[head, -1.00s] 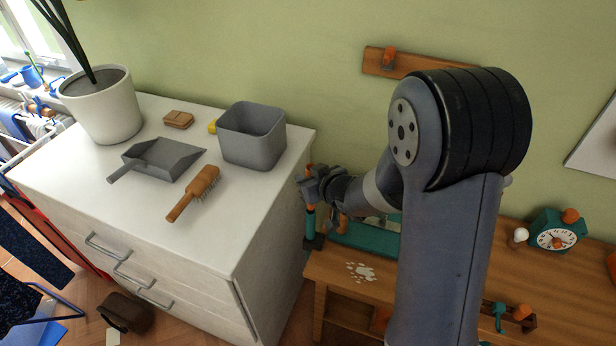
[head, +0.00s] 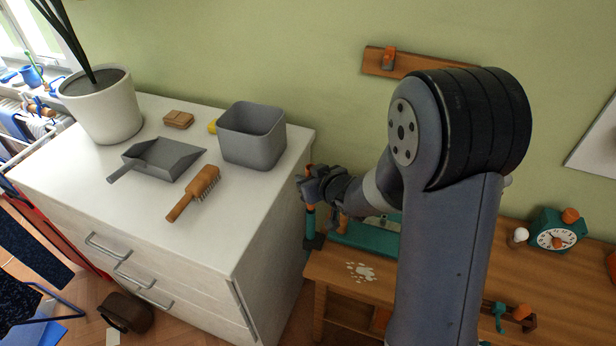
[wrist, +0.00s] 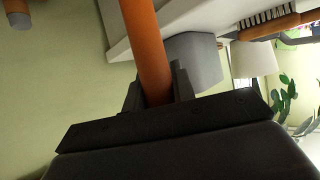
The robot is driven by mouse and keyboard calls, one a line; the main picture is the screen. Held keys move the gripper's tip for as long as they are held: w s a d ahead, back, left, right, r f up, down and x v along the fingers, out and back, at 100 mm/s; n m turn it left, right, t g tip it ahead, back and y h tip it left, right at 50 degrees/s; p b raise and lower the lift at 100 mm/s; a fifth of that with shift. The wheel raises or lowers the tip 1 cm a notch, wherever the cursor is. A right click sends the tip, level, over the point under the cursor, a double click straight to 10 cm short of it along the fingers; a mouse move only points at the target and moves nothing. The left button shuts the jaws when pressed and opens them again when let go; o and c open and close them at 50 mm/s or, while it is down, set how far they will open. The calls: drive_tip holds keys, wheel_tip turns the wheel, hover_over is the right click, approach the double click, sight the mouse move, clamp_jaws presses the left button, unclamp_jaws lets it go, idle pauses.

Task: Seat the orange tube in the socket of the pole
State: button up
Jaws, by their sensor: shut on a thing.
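My gripper (head: 312,186) is beside the right side of the white dresser, above the wooden bench. In the wrist view my gripper (wrist: 152,88) is shut on the orange tube (wrist: 146,40), which runs up out of the frame between the dark fingers. In the head view the fingers mostly hide the tube. A teal upright pole (head: 311,224) on a dark foot stands directly below my gripper, with a bit of orange at its upper end. I cannot tell whether the tube is in the socket or only above it.
The white dresser (head: 85,195) is close on the left, with a grey bin (head: 252,145), a dustpan (head: 160,160) and a brush (head: 195,193) on top.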

drive_tip(key=shift+f+b, duration=1.6)
drive_tip(key=shift+f, duration=0.2)
drive_tip(key=o, duration=1.1)
drive_tip(key=shift+r, duration=0.1)
drive_tip(key=shift+c, duration=0.2)
drive_tip(key=p+v, duration=0.1)
drive_tip(key=v, duration=0.9)
drive_tip(key=shift+s+d+r, duration=0.2)
drive_tip(key=shift+s+d, duration=0.05)
drive_tip(key=x, duration=1)
drive_tip(key=shift+w+a+f+b, duration=0.15)
drive_tip(key=shift+a+f+b, duration=0.05)
drive_tip(key=shift+b, duration=0.2)
drive_tip(key=shift+w+r+p, duration=0.1)
drive_tip(key=shift+r+p, duration=0.3)
drive_tip(key=shift+r, duration=0.05)
